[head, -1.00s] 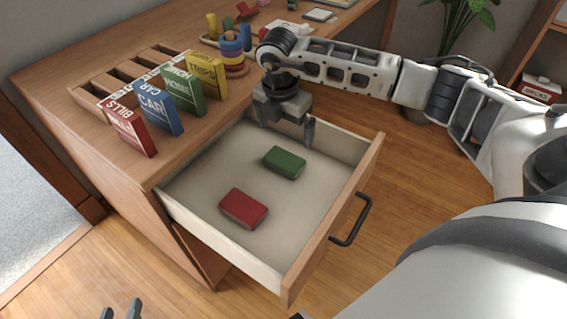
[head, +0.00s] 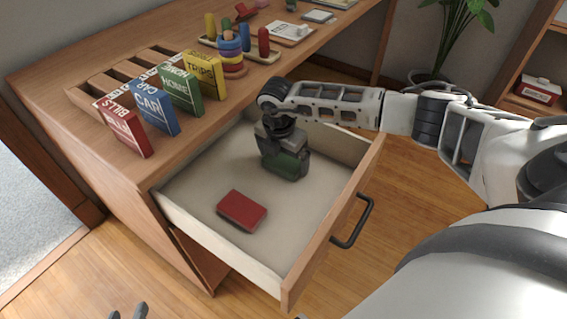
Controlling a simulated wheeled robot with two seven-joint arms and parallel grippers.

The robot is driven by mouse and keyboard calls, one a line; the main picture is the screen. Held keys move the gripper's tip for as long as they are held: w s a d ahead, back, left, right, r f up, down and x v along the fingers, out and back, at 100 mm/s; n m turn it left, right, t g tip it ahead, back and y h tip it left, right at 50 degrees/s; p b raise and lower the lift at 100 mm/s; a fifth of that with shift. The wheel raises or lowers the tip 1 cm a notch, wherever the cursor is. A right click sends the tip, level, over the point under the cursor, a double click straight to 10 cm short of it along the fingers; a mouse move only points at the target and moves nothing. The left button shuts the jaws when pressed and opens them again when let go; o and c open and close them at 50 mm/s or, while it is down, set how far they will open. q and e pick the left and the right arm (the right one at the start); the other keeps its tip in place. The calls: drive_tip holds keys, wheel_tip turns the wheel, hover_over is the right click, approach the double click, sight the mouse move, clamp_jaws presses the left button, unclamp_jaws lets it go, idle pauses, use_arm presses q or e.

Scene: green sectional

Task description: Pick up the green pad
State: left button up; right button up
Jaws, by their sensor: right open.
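The green pad (head: 287,168) lies in the open drawer (head: 196,227), toward its back right part. My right gripper (head: 285,166) is down in the drawer right over the green pad and hides its upper part. Its jaws are open, with fingers at the pad's sides; whether they touch it I cannot tell. My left gripper (head: 129,313) shows only as two spread fingertips at the bottom edge of the head view, low over the floor and away from the drawer.
A red pad (head: 242,210) lies in the drawer in front of the green one. The drawer front has a dark handle (head: 353,222). On the desk (head: 60,88) above stand several labelled colour cards (head: 155,107), a ring stacker (head: 232,56) and a peg board (head: 262,55).

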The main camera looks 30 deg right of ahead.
drive_tip(key=c, duration=0.7)
drive_tip(key=shift+r, duration=0.1)
drive_tip(key=shift+r, duration=0.6)
use_arm(q)
drive_tip(key=r+p, duration=0.1)
drive_tip(key=r, duration=0.1)
drive_tip(key=a+r+p, duration=0.1)
drive_tip(key=shift+s+r+t+p, duration=0.25)
drive_tip(key=shift+r+t+p, duration=0.05)
drive_tip(key=shift+r+t, duration=0.1)
use_arm(e)
drive_tip(key=s+a+r, duration=0.9)
drive_tip(key=s+r, duration=0.1)
drive_tip(key=r, duration=0.1)
drive_tip(key=shift+s+a+r, duration=0.2)
drive_tip(key=shift+a+r, duration=0.05)
drive_tip(key=shift+r, duration=0.05)
drive_tip(key=shift+o, duration=0.4)
